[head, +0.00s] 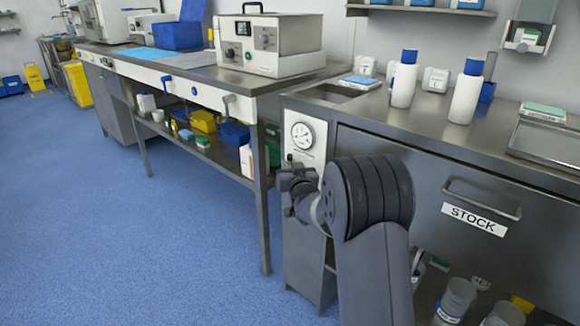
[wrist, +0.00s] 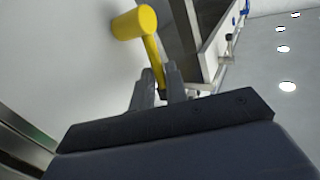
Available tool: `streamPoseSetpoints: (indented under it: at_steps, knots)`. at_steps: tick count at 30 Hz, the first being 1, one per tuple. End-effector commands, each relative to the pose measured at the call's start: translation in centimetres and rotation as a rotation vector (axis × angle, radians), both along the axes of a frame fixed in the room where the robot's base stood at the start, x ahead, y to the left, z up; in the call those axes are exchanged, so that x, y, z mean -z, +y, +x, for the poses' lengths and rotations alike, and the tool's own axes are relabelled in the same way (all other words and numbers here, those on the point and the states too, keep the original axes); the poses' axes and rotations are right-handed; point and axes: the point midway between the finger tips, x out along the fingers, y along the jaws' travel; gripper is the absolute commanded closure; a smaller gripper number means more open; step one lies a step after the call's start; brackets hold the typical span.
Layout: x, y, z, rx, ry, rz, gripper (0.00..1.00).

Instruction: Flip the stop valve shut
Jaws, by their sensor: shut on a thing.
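The stop valve shows in the wrist view as a yellow round hub (wrist: 134,22) with a yellow lever (wrist: 151,55) running from it down between my fingers. My gripper (wrist: 159,82) is shut on the lever near its free end, away from the hub. In the head view my gripper (head: 297,190) is at the white panel with the round gauge (head: 302,134), at the left end of the steel counter. There my wrist and gripper hide most of the valve.
A steel counter (head: 365,112) with white bottles (head: 403,80) stands right of the panel, above a drawer marked STOCK (head: 474,219). A long bench (head: 255,84) with a boxy device (head: 268,44) stands to the left. The blue floor (head: 120,230) in front is clear.

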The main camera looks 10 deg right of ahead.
Motion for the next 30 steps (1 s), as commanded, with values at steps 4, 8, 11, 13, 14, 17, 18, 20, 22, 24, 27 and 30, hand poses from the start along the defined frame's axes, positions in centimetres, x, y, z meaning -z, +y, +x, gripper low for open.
streamPoseSetpoints:
  at_steps: [4, 8, 11, 13, 14, 17, 18, 20, 22, 24, 27, 30]
  knots:
    - [-0.59, 0.27, 0.34, -0.001, 0.051, -0.037, 1.00]
    - [-0.59, 0.53, 0.67, 0.000, 0.110, -0.079, 1.00]
    - [-0.52, 0.64, 0.82, -0.001, 0.136, -0.098, 1.00]
    - [-0.41, 0.66, 0.86, -0.001, 0.144, -0.105, 1.00]
    - [-0.38, 0.68, 0.86, -0.001, 0.145, -0.106, 1.00]
    - [-0.40, 0.68, 0.88, -0.002, 0.143, -0.106, 1.00]
    - [-0.43, 0.67, 0.88, -0.002, 0.142, -0.106, 1.00]
    - [-0.48, 0.67, 0.89, -0.001, 0.141, -0.105, 1.00]
    - [-0.53, 0.68, 0.90, -0.001, 0.139, -0.105, 0.86]
    - [-0.55, 0.67, 0.90, -0.001, 0.139, -0.105, 0.80]
    - [-0.48, 0.66, 0.89, -0.001, 0.140, -0.105, 0.80]
    - [-0.42, 0.64, 0.86, -0.001, 0.142, -0.105, 0.80]
